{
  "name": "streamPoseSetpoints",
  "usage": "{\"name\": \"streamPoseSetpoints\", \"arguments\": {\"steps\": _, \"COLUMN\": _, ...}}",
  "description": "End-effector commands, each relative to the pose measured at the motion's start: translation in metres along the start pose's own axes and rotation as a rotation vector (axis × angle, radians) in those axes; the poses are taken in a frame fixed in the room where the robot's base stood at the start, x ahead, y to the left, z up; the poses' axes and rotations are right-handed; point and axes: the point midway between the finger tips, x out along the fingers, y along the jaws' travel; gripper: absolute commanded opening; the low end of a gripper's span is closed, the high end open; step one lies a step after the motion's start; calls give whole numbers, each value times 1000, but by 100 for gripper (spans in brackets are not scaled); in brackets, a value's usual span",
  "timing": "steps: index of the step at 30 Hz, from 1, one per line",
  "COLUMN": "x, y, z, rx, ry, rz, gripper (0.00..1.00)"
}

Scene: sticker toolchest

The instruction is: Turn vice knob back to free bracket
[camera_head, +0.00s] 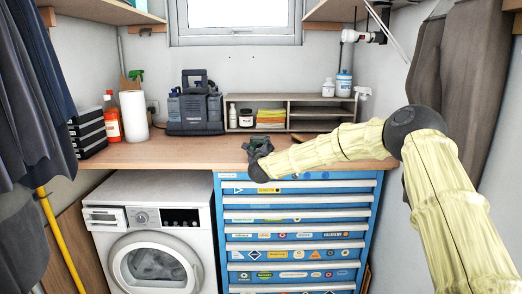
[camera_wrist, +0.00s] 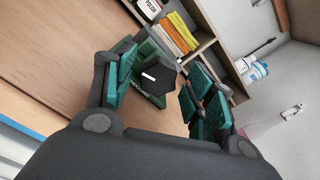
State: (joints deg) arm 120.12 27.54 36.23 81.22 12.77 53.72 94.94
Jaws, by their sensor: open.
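The green vice (camera_wrist: 149,96) stands on the wooden worktop, below and between my fingers in the wrist view. Its black knob (camera_wrist: 160,77), with a short white mark, faces the camera between the two fingers. My gripper (camera_wrist: 161,68) is open around the knob, with a gap on both sides. In the head view my gripper (camera_head: 259,151) is at the worktop's front edge above the blue tool chest, and it largely covers the vice. I cannot make out the bracket in either view.
The wooden worktop (camera_head: 185,152) spans the washing machine (camera_head: 150,235) and the blue tool chest (camera_head: 295,228). A small shelf (camera_head: 330,105) with a jar and colored stacks stands behind the vice. A dark tool case (camera_head: 195,108) is to its left.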

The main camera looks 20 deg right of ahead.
Motion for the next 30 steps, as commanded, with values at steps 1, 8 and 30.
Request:
{"name": "streamPoseSetpoints", "arguments": {"steps": 1, "x": 0, "y": 2, "z": -1, "rx": 0, "ry": 1, "rz": 3, "gripper": 57}}
{"name": "streamPoseSetpoints", "arguments": {"steps": 8, "x": 0, "y": 1, "z": 0, "rx": 64, "ry": 2, "rz": 3, "gripper": 57}}
{"name": "streamPoseSetpoints", "arguments": {"steps": 30, "x": 0, "y": -2, "z": 2, "rx": 590, "ry": 2, "rz": 0, "gripper": 57}}
